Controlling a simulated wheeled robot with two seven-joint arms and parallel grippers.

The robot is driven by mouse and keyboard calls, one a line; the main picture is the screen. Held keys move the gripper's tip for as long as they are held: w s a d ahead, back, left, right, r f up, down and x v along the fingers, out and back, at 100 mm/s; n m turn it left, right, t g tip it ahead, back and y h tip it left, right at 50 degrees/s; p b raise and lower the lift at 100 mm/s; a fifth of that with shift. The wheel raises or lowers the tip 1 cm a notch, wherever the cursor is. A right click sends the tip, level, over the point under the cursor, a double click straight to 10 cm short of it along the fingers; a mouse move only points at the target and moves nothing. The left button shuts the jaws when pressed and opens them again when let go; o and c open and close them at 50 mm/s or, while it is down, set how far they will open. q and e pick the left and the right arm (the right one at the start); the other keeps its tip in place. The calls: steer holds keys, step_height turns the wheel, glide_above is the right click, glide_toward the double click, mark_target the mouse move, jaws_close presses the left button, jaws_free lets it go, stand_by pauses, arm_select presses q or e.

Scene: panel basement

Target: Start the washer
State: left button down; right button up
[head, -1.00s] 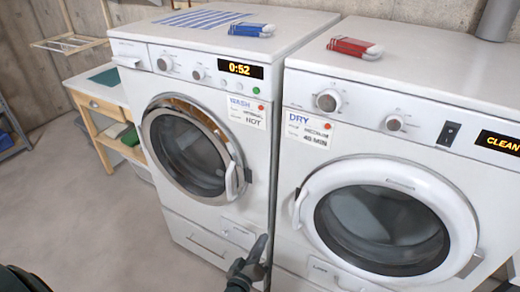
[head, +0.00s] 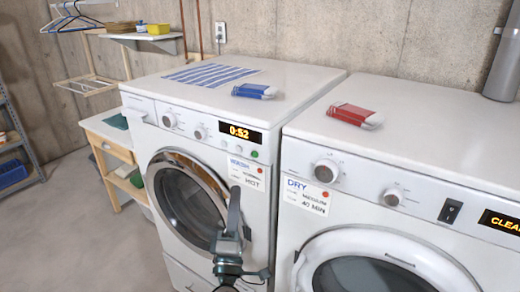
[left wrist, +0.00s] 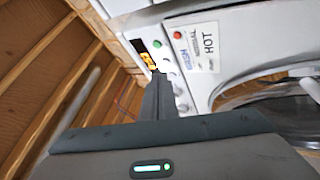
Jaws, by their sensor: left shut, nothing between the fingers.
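The washer (head: 150,119) is the left white machine, with two knobs, a lit display (head: 240,132) reading 0:52, and small buttons below it, one of them green (head: 254,154). Its round door (head: 180,200) looks closed. A card (head: 246,174) under the buttons reads WASH and HOT. My left gripper (head: 234,192) is shut and empty, pointing up in front of the washer, below the card and over the door's right edge in the head view. In the left wrist view its fingers (left wrist: 157,92) point toward the panel with the display (left wrist: 150,58). My right gripper is not in view.
The dryer (head: 420,225) stands close on the right. A blue-and-white pack (head: 254,91) and striped cloth (head: 212,75) lie on the washer; a red pack (head: 354,115) lies on the dryer. A wooden table (head: 112,150) stands left. Floor at left is clear.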

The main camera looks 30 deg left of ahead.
mark_target(255, 155)
arm_select(q)
steer(key=r+n, duration=0.1)
steer(key=s+a+r+n+y, duration=0.1)
steer(key=r, duration=0.1)
steer(key=r+y, duration=0.1)
steer(key=r, duration=0.1)
steer(key=shift+s+a+r+n, duration=0.15)
steer(key=shift+s+n, duration=0.1)
steer(key=shift+n, duration=0.15)
steer(key=shift+w, duration=0.15)
steer(key=w, duration=0.8)
steer(key=shift+w+d+b, duration=0.25)
steer(key=shift+d+b, duration=0.05)
steer(key=shift+d, duration=0.05)
